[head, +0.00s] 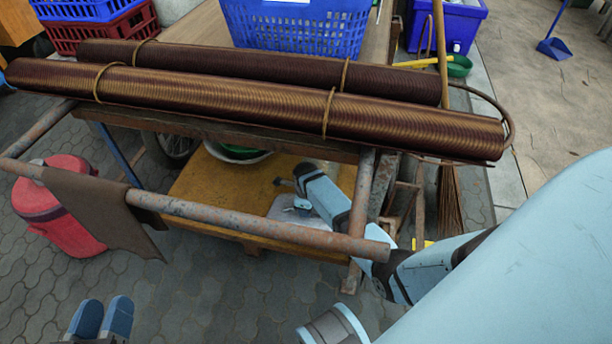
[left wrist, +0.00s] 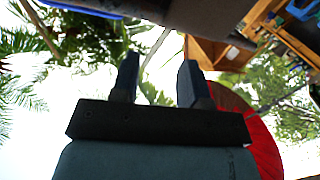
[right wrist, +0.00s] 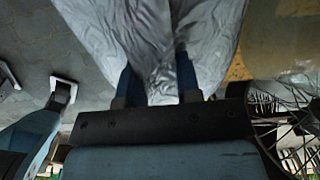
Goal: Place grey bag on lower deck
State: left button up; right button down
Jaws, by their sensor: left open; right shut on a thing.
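The grey bag (head: 290,208) shows small in the head view, at the front right part of the yellow lower deck (head: 215,195) of the cart. In the right wrist view the bag (right wrist: 150,35) is a wrinkled pale grey sheet. My right gripper (right wrist: 157,82) is shut on its gathered edge. The yellow deck (right wrist: 243,68) shows beside the bag there. I cannot tell whether the bag rests fully on the deck. My left gripper (head: 102,308) is open and empty above the paving at lower left; its two fingers are apart in the left wrist view (left wrist: 158,75).
Long brown rolls (head: 270,100) lie across the cart top. A rusty handle bar (head: 250,225) with a brown cloth (head: 95,205) crosses in front of the lower deck. A red cooler (head: 60,210) stands left. A blue basket (head: 295,30) is behind the rolls; a broom (head: 448,190) stands right.

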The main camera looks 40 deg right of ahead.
jog(key=c, duration=0.8)
grip_release()
pick_arm(q)
notch_tip(320, 180, up, 9)
jog(key=t+p, duration=0.3)
jog(key=p, duration=0.2)
jog(key=shift+s+a+f+n+t+p, duration=0.2)
jog(key=shift+s+a+n+t+p, duration=0.1)
jog(key=shift+a+n+p, duration=0.1)
pick_arm(e)
notch_tip(320, 180, up, 12)
